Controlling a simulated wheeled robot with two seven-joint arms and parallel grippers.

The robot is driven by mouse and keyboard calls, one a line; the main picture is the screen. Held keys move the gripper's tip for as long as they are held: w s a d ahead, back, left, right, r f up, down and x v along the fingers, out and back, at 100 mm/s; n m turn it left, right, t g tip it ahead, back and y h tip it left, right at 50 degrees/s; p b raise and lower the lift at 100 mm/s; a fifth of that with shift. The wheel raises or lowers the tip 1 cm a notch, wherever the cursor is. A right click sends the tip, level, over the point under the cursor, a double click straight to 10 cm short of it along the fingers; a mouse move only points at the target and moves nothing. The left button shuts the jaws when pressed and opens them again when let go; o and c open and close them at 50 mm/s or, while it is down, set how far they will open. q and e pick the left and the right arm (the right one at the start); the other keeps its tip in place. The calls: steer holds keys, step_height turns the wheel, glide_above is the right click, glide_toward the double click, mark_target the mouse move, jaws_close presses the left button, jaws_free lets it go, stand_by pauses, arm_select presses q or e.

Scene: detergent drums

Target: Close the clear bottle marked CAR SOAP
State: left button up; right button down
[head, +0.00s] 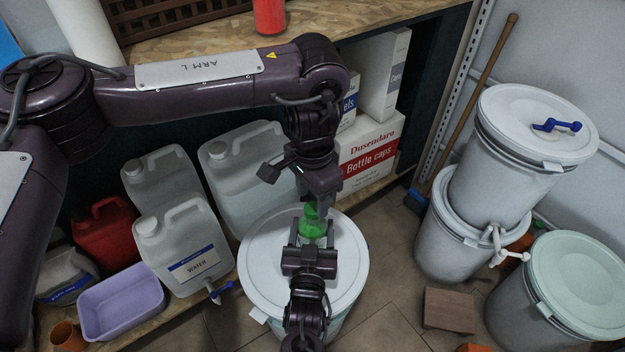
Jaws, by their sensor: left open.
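A small bottle with green contents (313,224) stands on the white lid (262,262) of a drum in the middle. No label on it can be read from here, and its top is mostly hidden by my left gripper. My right gripper (313,236) comes in from below, with one finger against each side of the bottle. My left gripper (315,203) points down right above the bottle, with its jaws open. I cannot tell whether it touches the bottle's top. No loose cap for the bottle can be made out.
Several clear jugs, one marked WATER (187,248), stand left of the drum by a purple tub (122,303) and a red can (103,235). Boxes, one marked Bottle caps (370,160), stand behind. Stacked drums (530,110) and a pale green-lidded drum (580,280) stand right.

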arm_select(q)
steer(key=shift+f, duration=1.3)
steer(key=shift+c, duration=0.4)
